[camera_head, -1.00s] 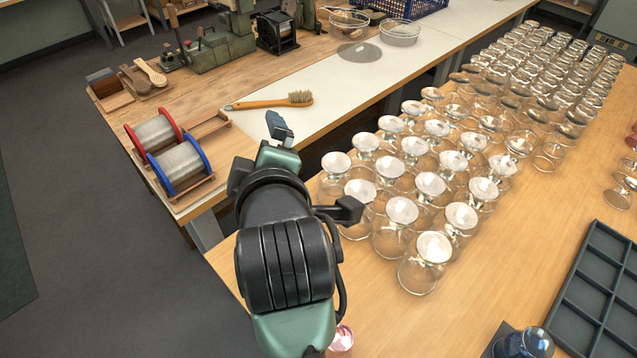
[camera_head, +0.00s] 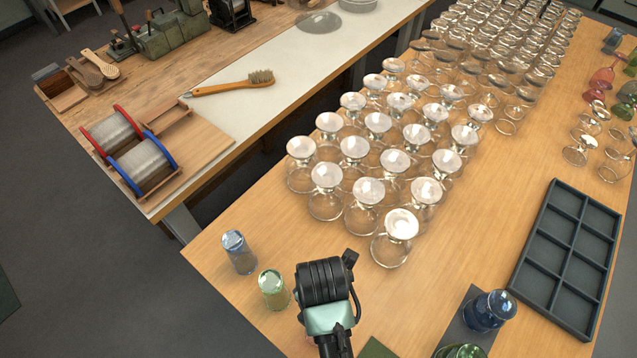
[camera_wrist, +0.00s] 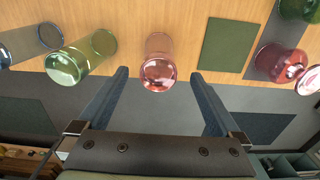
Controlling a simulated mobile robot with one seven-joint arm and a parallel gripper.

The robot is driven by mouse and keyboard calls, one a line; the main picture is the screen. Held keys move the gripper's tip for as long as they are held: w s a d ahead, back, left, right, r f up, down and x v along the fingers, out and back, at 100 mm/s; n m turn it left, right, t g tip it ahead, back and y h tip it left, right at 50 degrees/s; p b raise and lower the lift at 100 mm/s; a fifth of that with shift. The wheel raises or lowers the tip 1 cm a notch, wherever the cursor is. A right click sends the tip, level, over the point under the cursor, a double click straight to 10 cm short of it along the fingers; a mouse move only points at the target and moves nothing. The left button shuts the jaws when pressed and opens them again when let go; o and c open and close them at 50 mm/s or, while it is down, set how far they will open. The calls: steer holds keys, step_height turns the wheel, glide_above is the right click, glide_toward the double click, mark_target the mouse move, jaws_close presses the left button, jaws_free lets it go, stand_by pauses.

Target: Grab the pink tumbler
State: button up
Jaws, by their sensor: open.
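In the head view my arm hides nearly all of the pink tumbler.
A green tumbler (camera_head: 273,289) and a blue tumbler (camera_head: 239,252) stand left of my arm. Rows of clear upturned glasses (camera_head: 367,205) stand behind it. A dark divided tray (camera_head: 572,262) and a blue glass (camera_head: 489,311) are at right.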

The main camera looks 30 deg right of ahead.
steer(key=shift+a+f+p, duration=0.15)
steer(key=shift+f+p, duration=0.1)
steer(key=shift+f, duration=1.35)
steer(key=shift+a+f+p, duration=0.1)
steer(key=shift+f+p, duration=0.15)
steer(key=shift+f, duration=1.35)
jaws_close()
